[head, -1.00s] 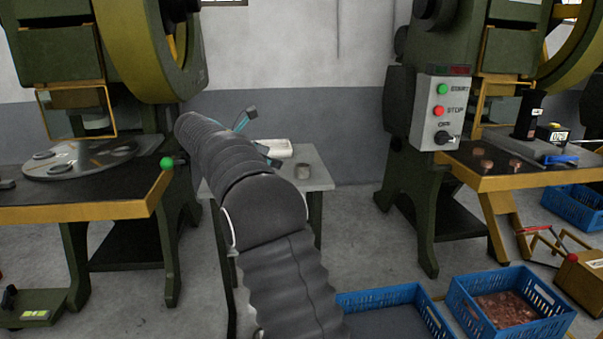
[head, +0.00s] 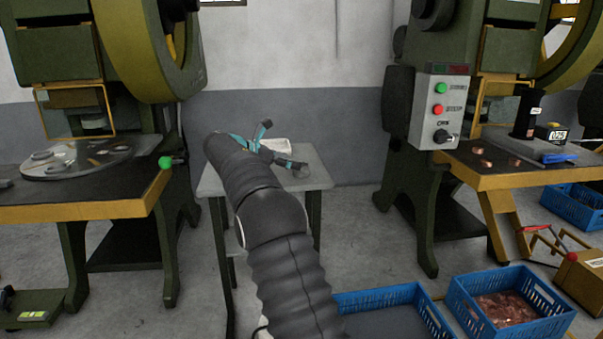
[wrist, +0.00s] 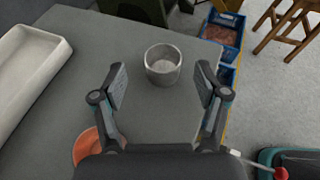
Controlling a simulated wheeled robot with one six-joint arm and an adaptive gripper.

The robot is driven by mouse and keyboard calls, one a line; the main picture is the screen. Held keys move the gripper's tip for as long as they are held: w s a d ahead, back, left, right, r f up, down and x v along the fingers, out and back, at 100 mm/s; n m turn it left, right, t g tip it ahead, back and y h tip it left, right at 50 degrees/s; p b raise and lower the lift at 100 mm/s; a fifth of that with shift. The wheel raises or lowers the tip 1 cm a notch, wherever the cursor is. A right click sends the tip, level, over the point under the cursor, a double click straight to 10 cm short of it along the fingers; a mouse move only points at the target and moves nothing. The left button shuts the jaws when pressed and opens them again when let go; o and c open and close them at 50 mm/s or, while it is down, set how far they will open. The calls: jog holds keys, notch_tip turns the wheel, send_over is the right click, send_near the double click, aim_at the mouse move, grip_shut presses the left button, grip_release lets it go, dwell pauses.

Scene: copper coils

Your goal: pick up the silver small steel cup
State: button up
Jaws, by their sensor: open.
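The small silver steel cup (wrist: 163,66) stands upright on the grey table (wrist: 120,40) in the wrist view. My gripper (wrist: 161,82) is open there, its two fingers apart, with the cup just beyond and between the fingertips. The fingers do not visibly touch it. In the head view my gripper (head: 283,148) is over the small table (head: 318,178), and its fingers largely hide the cup (head: 300,171) near the right side of the tabletop.
A white tray (wrist: 28,62) lies on the table to the left. An orange round object (wrist: 88,148) is partly hidden by my left finger. Blue crates (head: 510,306) stand on the floor at right. Green presses (head: 448,110) flank the table.

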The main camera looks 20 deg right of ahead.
jog(key=shift+f+b+x, duration=0.25)
jog(key=shift+b+x, duration=0.05)
jog(key=shift+x, duration=2.3)
jog(key=shift+s+a, duration=0.15)
jog(key=c, duration=1.2)
